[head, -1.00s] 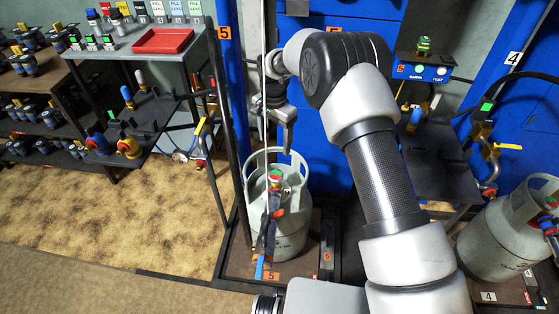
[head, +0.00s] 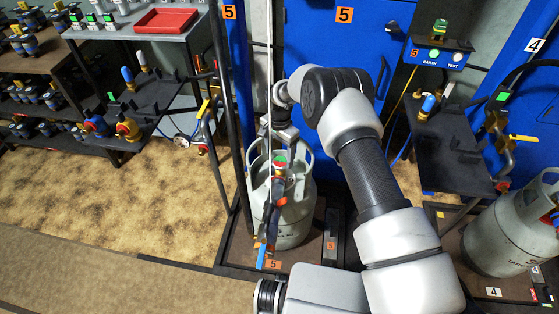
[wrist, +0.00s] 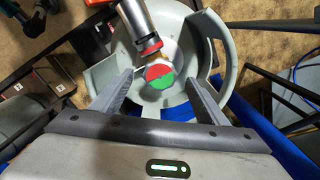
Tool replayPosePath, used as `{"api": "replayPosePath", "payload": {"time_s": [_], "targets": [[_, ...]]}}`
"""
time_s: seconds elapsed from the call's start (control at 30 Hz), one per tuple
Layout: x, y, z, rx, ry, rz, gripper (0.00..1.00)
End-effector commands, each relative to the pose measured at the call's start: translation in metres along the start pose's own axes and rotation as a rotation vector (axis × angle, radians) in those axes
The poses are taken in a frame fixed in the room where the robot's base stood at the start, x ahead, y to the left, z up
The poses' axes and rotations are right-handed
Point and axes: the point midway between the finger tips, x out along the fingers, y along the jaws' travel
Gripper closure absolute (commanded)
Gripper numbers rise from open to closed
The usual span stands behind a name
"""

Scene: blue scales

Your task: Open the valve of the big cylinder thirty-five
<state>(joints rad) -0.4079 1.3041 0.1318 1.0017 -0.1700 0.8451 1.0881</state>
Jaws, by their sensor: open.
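A grey gas cylinder (head: 295,213) with a cut-away collar stands upright on the scale marked 5. No number thirty-five is legible on it. Its valve has a round red and green top (wrist: 160,77), also visible in the head view (head: 280,162). A hose fitting with a red ring (wrist: 148,46) joins the valve, and a blue handle (head: 261,256) hangs in front. My gripper (wrist: 161,88) is open above the collar. Its two fingers point down on either side of the valve top, apart from it. In the head view my gripper (head: 284,142) is partly hidden by the arm.
Another grey cylinder (head: 505,236) stands on scale 4 at the right. A blue post (head: 231,80) and a thin upright rod are close to the gripper. A dark shelf (head: 450,150) with fittings is at the right. Patterned floor (head: 150,215) is free at the left.

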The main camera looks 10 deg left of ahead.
Motion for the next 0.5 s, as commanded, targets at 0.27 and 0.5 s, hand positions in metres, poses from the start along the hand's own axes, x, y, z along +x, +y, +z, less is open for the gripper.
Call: {"api": "replayPosePath", "payload": {"time_s": [0.27,0.5], "targets": [[0.028,0.000,0.000,0.000,0.000,0.001,0.32],[0.029,0.000,0.000,0.000,0.000,0.000,0.32]]}}
